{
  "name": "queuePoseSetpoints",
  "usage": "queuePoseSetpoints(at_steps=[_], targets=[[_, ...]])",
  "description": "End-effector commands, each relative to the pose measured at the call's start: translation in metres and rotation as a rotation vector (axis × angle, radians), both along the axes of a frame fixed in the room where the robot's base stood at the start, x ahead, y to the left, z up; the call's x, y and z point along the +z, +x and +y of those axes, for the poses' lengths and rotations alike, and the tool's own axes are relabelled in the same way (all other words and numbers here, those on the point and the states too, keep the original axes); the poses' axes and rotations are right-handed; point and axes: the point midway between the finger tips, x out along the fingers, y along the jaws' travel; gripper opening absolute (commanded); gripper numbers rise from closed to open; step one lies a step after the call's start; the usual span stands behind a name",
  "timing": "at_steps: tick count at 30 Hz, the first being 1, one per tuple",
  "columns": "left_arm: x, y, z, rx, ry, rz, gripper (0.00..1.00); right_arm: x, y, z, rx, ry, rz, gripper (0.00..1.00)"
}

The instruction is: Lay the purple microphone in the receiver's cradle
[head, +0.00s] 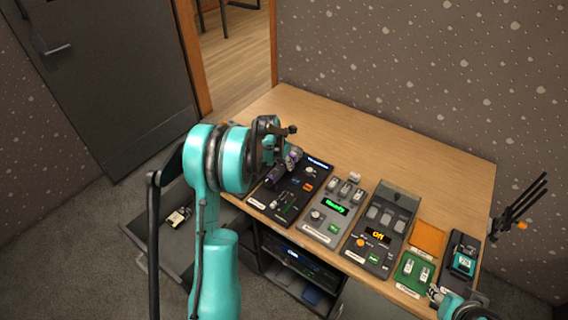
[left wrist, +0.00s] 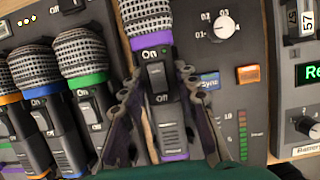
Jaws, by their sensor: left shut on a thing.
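The purple microphone (left wrist: 160,82), with a silver mesh head, a purple collar and an "On/Off" switch, lies between the two fingers of my left gripper (left wrist: 160,108), which is shut on it. In the head view the purple microphone (head: 292,158) shows partly beside my left gripper (head: 278,150). It is over the left part of the dark receiver panel (head: 312,184), which also shows in the wrist view (left wrist: 257,110). The fingers and microphone hide the cradle, so I cannot tell whether the microphone touches it.
In the wrist view, a green-ringed (left wrist: 80,60), a blue-ringed (left wrist: 38,75) and an orange-ringed microphone lie to the left. A grey panel with a green display (head: 336,207) and a panel reading "Off" (head: 378,236) stand right of the receiver. The table's back (head: 400,150) is clear.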

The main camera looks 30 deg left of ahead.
Motion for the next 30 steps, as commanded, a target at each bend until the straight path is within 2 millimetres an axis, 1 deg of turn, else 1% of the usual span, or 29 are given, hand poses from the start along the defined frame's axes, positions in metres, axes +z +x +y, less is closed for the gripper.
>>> queuePoseSetpoints(at_steps=[8,24,30], targets=[[-0.0001,0.0001,0.0000,0.000,0.000,0.000,0.00,-0.0002,0.0000,0.0000,0.000,0.000,0.000,0.40],[-0.0082,0.0001,0.0000,0.000,0.000,0.000,0.00,-0.0068,-0.0001,0.0000,0.000,0.000,0.000,0.40],[-0.0083,0.0002,0.0000,0.000,0.000,0.000,0.00,-0.0069,0.0000,0.0000,0.000,0.000,0.000,0.40]])
